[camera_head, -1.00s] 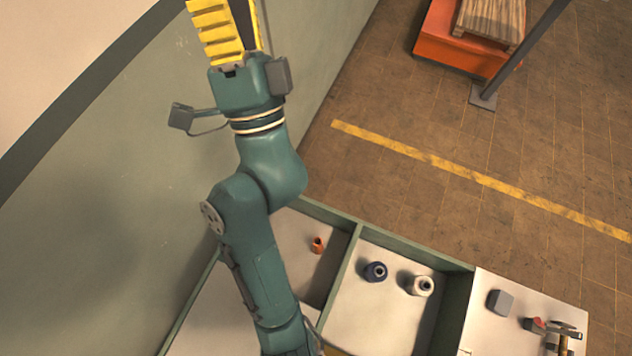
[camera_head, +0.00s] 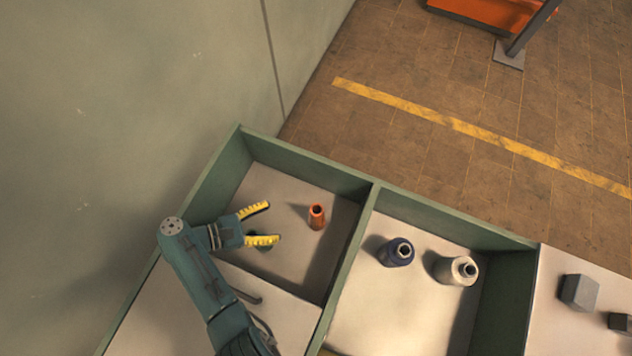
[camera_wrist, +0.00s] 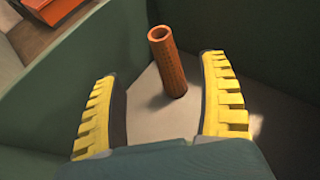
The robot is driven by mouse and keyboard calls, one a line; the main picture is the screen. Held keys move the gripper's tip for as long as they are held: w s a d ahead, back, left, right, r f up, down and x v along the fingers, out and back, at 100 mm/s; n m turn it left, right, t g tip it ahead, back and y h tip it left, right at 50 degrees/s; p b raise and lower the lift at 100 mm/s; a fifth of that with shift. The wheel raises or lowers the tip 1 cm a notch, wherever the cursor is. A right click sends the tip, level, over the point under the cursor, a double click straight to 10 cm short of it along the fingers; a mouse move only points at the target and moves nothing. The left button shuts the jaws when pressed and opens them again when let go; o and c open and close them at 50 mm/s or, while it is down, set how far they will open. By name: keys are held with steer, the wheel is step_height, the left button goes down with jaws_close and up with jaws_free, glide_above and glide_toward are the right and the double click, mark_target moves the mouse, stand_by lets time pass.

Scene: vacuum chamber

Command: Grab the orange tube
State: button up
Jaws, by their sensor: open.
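The orange tube (camera_head: 316,217) stands upright on the floor of the back-left compartment of a green-walled bin. My gripper (camera_head: 263,222) is over the same compartment, to the left of the tube, with its yellow fingers spread and pointing toward it. In the wrist view the tube (camera_wrist: 167,62) shows ahead of the fingers, between their lines and a little above the fingertips in the picture. My gripper (camera_wrist: 162,88) is open and empty there. A gap separates the fingers from the tube.
Green walls (camera_head: 350,262) enclose the compartment. The compartment to the right holds a dark blue bottle-like object (camera_head: 397,253) and a white one (camera_head: 457,270). Grey blocks (camera_head: 579,292) lie on a surface farther right. A large green-grey wall (camera_head: 130,110) rises at the left.

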mark_target(317, 210)
steer(key=b+x, duration=0.3)
steer(key=x, duration=1.1)
steer(key=shift+f, duration=0.25)
steer(key=shift+w+d, duration=0.1)
steer(key=shift+d, duration=0.25)
steer(key=shift+a, duration=0.15)
steer(key=shift+c, duration=0.7)
steer(key=c, duration=1.1)
